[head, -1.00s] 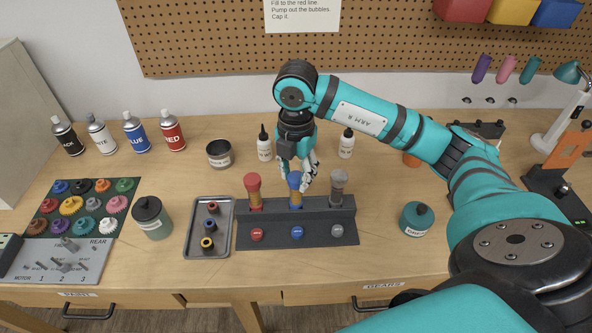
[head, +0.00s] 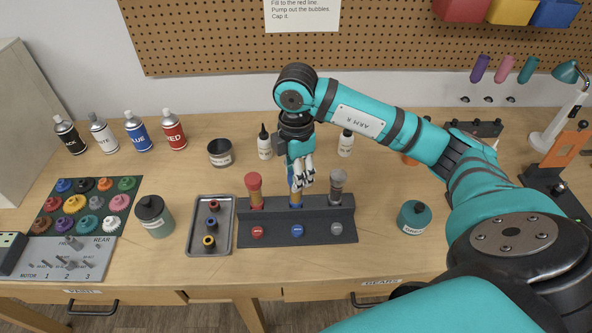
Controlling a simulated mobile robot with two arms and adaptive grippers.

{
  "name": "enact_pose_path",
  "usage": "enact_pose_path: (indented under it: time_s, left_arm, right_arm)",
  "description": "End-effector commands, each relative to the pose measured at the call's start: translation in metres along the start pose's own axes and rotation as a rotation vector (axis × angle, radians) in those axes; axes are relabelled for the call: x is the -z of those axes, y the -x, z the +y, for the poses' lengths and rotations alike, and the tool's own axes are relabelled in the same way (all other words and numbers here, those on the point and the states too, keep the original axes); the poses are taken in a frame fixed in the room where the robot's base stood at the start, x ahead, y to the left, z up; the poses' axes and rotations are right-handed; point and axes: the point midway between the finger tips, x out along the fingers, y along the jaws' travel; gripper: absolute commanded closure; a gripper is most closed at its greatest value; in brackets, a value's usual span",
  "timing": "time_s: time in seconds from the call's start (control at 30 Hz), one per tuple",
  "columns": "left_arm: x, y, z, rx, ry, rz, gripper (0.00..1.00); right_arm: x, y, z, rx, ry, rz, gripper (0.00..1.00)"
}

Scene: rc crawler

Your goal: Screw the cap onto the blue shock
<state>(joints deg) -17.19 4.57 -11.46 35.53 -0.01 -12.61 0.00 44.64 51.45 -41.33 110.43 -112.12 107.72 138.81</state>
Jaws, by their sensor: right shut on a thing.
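The blue shock (head: 296,202) stands upright in the middle of a dark rack (head: 325,213), between the red shock (head: 255,190) and the grey shock (head: 337,188). My right gripper (head: 299,186) points down over the blue shock, with its fingers closed around the blue cap at the top. The fingers hide most of the cap, so I cannot tell how far it sits on the thread. My left gripper is not in view.
A grey tray (head: 227,240) with several small rings lies left of the rack. A lidded jar (head: 153,215) and a teal pot (head: 413,218) stand to either side. Dropper bottles (head: 264,143) stand behind.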

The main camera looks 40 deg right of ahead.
Motion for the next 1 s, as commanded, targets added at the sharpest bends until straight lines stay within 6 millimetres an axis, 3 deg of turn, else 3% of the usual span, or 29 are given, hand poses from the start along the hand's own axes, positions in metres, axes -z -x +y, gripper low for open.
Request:
enact_pose_path:
  time_s: [0.1, 0.13, 0.3, 0.67, 0.77, 1.0]
  left_arm:
    - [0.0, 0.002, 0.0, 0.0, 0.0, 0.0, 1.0]
    - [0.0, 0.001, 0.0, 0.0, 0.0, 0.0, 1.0]
    - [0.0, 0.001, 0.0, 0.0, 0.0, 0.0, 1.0]
    - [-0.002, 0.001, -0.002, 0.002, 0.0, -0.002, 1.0]
    - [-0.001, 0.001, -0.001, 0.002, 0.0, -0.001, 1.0]
    - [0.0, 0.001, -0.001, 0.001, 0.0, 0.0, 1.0]
  right_arm:
    - [0.0, 0.001, 0.0, 0.0, -0.03, 0.0, 0.77]
    - [0.0, 0.0, 0.0, -0.001, -0.026, 0.0, 0.6]
    - [0.0, 0.0, 0.0, -0.001, -0.024, 0.0, 0.38]
    - [0.0, 0.005, 0.001, -0.002, -0.024, 0.0, 0.37]
    - [0.0, 0.018, 0.001, -0.004, -0.023, 0.001, 0.37]
    - [-0.001, 0.071, 0.002, -0.008, -0.023, -0.001, 0.37]
